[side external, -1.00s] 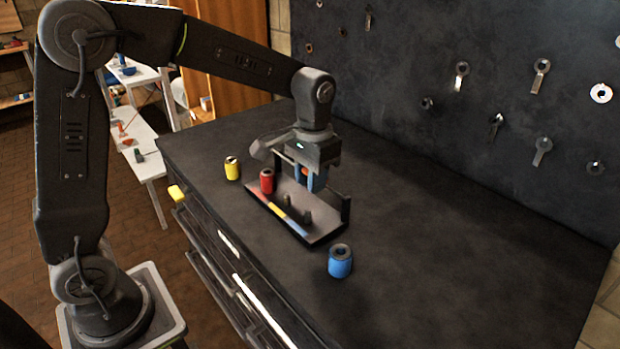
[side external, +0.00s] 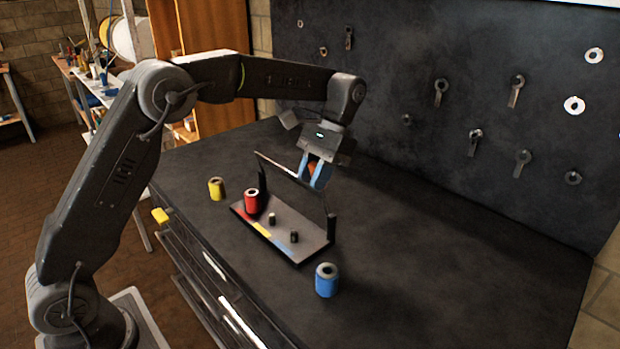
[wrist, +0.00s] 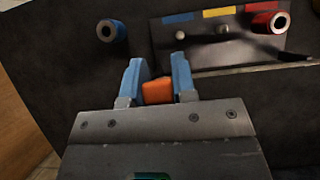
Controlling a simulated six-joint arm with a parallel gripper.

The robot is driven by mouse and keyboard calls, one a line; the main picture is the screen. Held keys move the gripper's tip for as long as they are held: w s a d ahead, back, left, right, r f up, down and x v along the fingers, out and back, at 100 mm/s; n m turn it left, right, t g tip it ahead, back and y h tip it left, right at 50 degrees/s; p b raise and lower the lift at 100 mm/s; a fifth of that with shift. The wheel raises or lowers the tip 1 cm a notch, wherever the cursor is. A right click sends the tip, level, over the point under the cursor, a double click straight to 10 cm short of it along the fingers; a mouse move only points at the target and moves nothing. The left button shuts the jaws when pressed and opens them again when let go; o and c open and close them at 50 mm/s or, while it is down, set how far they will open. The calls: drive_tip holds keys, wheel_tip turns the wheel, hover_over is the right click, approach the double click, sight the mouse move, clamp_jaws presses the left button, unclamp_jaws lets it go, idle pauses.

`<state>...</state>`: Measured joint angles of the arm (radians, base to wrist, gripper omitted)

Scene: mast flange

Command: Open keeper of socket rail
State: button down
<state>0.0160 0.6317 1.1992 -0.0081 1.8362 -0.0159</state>
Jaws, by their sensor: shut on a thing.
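The socket rail (side external: 290,222) is a dark tray with red, yellow and blue marks along its front edge and a post at each end. The red socket (side external: 251,200) stands at its left end; two short pegs (side external: 294,237) are bare. The keeper (side external: 275,165) is a thin bar, raised above the posts and tilted in the picture. My gripper (side external: 316,180) is shut on the keeper's orange grip (wrist: 157,91), with blue fingers on either side. In the wrist view, part of the bar (wrist: 250,69) shows beside the fingers.
A yellow socket (side external: 216,188) stands on the bench left of the rail. A blue socket (side external: 326,280) stands at its front right. A dark panel with hung tools (side external: 440,92) rises behind. The bench right of the rail is clear.

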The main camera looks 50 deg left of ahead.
idle(0.3)
drive_tip(key=c, duration=0.9)
unclamp_jaws()
